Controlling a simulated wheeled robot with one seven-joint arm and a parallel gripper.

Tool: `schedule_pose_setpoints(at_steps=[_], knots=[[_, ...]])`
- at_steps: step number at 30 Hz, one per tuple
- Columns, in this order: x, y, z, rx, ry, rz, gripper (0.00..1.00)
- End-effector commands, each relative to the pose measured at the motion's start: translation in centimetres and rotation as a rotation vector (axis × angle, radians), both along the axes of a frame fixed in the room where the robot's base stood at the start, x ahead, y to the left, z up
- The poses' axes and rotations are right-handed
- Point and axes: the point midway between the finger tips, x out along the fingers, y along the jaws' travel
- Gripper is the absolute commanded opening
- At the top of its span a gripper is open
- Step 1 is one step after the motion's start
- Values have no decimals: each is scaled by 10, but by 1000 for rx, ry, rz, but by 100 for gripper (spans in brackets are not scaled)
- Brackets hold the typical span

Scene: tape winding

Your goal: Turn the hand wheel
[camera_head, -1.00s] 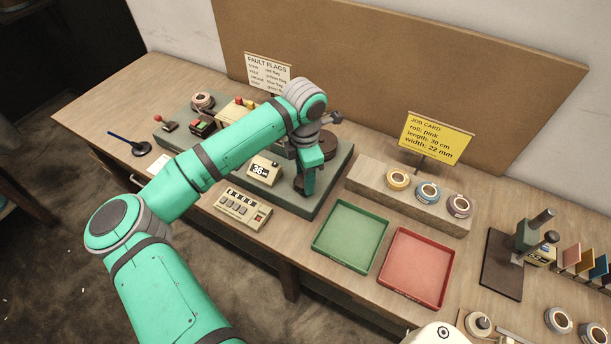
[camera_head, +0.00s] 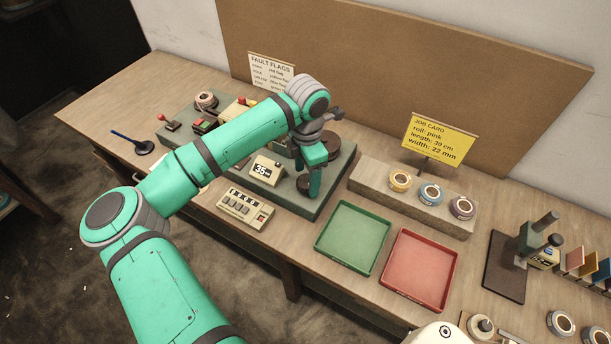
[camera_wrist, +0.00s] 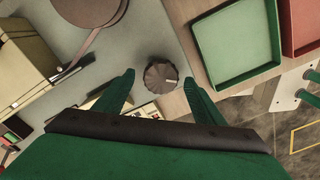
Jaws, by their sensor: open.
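The hand wheel (camera_wrist: 161,76) is a small dark ribbed knob with a light mark on its top, seen in the wrist view. My gripper (camera_wrist: 158,84) is open, with one green finger on each side of the knob. I cannot tell whether the fingertips touch it. In the head view my gripper (camera_head: 314,188) points down at the front right of the grey machine base (camera_head: 335,187), and the knob is partly hidden behind the finger. A small display (camera_head: 264,170) on the machine reads 35.
A brown round disc (camera_head: 330,142) stands behind my gripper. A counter box (camera_head: 246,207) lies in front of the machine. A green tray (camera_head: 353,238) and a red tray (camera_head: 419,270) lie to the right. A yellow job card (camera_head: 439,139) shows width 22 mm.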

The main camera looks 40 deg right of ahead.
Motion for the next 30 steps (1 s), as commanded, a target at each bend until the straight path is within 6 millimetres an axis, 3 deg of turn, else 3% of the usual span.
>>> schedule_pose_setpoints(at_steps=[15, 21, 30], knots=[[2, 1, 86, 3, -2, 2, 63], [2, 3, 100, 2, 0, 5, 63], [2, 3, 101, 2, 0, 5, 63]])
